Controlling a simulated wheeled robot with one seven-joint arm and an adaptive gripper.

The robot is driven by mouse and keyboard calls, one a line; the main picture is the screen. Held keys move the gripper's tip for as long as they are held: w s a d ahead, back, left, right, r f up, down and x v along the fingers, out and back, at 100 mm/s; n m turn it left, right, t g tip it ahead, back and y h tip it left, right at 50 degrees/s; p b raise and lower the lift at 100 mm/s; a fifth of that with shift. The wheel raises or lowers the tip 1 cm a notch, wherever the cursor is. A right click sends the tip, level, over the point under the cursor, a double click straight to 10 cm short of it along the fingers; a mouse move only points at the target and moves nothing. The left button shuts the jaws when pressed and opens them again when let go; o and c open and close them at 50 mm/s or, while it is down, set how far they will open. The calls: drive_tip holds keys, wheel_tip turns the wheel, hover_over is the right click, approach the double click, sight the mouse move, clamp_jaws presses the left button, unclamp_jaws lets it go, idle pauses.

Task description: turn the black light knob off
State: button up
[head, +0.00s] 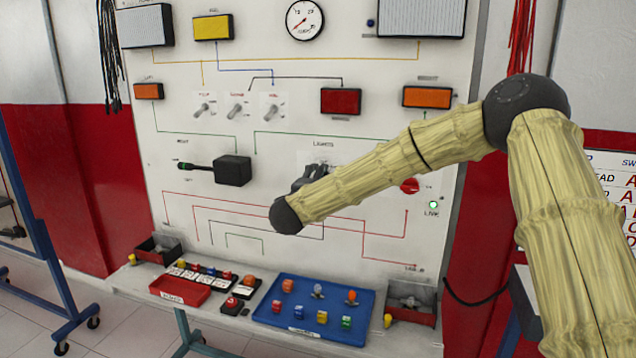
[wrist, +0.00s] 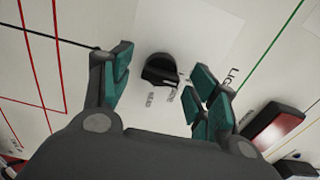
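The black light knob (wrist: 161,71) is mounted on the white panel. In the wrist view it sits between and just beyond my gripper's teal-padded fingers, with small lettering beside it. My gripper (wrist: 165,88) is open, one finger to each side of the knob, and I see no contact. In the head view my gripper (head: 314,178) is a dark shape at the panel under the "LIGHTS" label (head: 323,144). My arm's end and gripper hide the knob there.
A black box with a lever (head: 232,170) sticks out left of my gripper. A red round button (head: 409,186) and a lit green lamp (head: 433,205) are to the right. Toggle switches (head: 237,111) sit above. A blue tray (head: 270,313) with small parts stands on the ledge below.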

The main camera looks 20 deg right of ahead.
drive_tip(key=shift+s, duration=0.1)
drive_tip(key=v, duration=1.2)
